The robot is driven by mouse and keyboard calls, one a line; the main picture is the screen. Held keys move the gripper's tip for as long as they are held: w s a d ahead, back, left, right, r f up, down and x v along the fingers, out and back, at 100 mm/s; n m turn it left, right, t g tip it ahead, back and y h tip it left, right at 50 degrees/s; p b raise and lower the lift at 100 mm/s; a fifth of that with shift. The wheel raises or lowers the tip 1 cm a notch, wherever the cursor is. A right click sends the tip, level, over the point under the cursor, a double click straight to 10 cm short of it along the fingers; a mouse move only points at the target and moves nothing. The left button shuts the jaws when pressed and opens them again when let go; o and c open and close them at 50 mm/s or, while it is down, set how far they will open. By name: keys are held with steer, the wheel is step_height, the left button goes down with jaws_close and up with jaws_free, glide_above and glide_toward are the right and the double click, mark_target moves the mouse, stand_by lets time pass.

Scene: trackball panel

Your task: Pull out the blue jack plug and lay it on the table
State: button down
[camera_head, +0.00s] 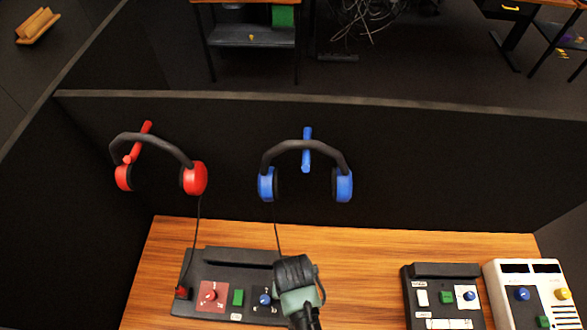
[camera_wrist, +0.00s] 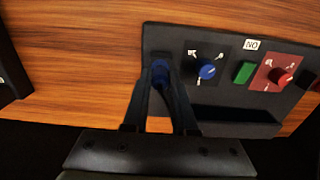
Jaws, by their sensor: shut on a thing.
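The blue jack plug (camera_wrist: 160,68) shows between my fingertips in the wrist view, over the end of the black panel (camera_wrist: 151,40) beside the blue knob. My gripper (camera_wrist: 162,84) is shut on it. I cannot tell whether the plug still sits in its socket. In the head view my gripper (camera_head: 292,305) is at the right end of the panel (camera_head: 213,262), and my wrist hides the plug. The wooden table (camera_head: 345,260) carries the panel. The blue headset (camera_head: 344,184) hangs on the dark wall, its cord running down behind my wrist.
The panel has a blue knob (camera_wrist: 207,71), a green button (camera_wrist: 244,72) and a red knob (camera_wrist: 285,77). A red plug (camera_head: 183,292) is at its left end. A red headset (camera_head: 194,178) hangs at left. Two more panels stand at right; bare table lies between.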

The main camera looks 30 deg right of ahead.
steer(key=shift+r+p, duration=2.35)
steer(key=shift+p, duration=0.1)
